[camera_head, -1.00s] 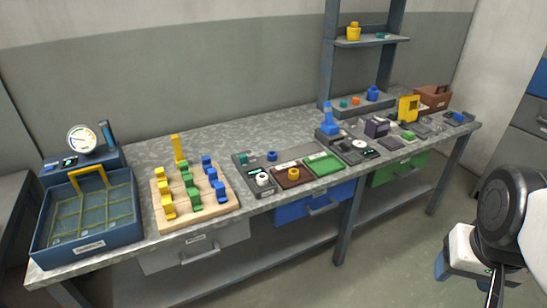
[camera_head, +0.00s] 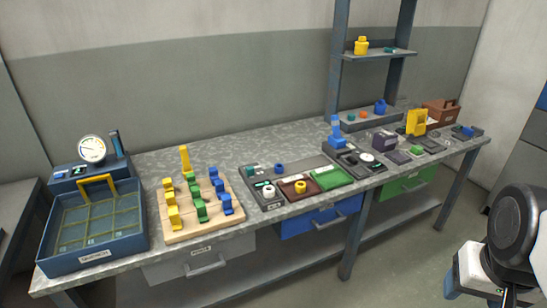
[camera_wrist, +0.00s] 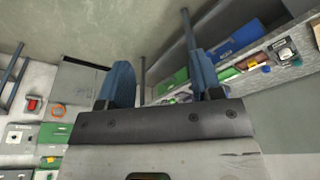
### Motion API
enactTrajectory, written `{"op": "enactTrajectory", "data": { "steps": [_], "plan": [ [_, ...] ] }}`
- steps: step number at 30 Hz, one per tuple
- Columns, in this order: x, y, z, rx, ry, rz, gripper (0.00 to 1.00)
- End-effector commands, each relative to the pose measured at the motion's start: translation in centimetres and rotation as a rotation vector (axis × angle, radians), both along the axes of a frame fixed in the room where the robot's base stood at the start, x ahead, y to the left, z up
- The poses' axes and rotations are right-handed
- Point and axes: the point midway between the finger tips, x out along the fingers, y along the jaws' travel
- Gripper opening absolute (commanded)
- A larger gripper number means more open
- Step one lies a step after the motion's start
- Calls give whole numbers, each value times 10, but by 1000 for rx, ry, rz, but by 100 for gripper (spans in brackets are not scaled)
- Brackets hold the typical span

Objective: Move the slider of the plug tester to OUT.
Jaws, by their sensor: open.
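I cannot tell for sure which device is the plug tester, and no slider or OUT mark can be read. Several small devices stand on the right part of the bench. Among them are a dark base with a blue upright part (camera_head: 337,132), a dark purple box (camera_head: 384,141) and a yellow upright frame (camera_head: 416,121). My gripper (camera_wrist: 160,78) has its two blue fingers wide apart with nothing between them. It hangs away from the bench, off its front right side in the head view, touching none of the devices.
The grey bench (camera_head: 235,143) carries a blue bin (camera_head: 60,263), a wooden board (camera_head: 187,235) with coloured pieces, and a green mat (camera_head: 331,178). A shelf (camera_head: 378,54) rises at the back. Blue (camera_head: 318,218) and green (camera_head: 405,186) drawers hang below. Floor in front is clear.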

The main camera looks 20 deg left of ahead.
Motion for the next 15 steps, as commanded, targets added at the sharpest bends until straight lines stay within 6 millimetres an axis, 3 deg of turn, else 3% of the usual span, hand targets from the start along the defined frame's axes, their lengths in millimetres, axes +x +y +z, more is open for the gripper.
{"op": "enactTrajectory", "data": {
  "steps": [8, 15],
  "plan": [
    [22, 7, 9, -1, 9, 25, 60],
    [68, 23, 27, -3, 25, 78, 60]
  ]
}}
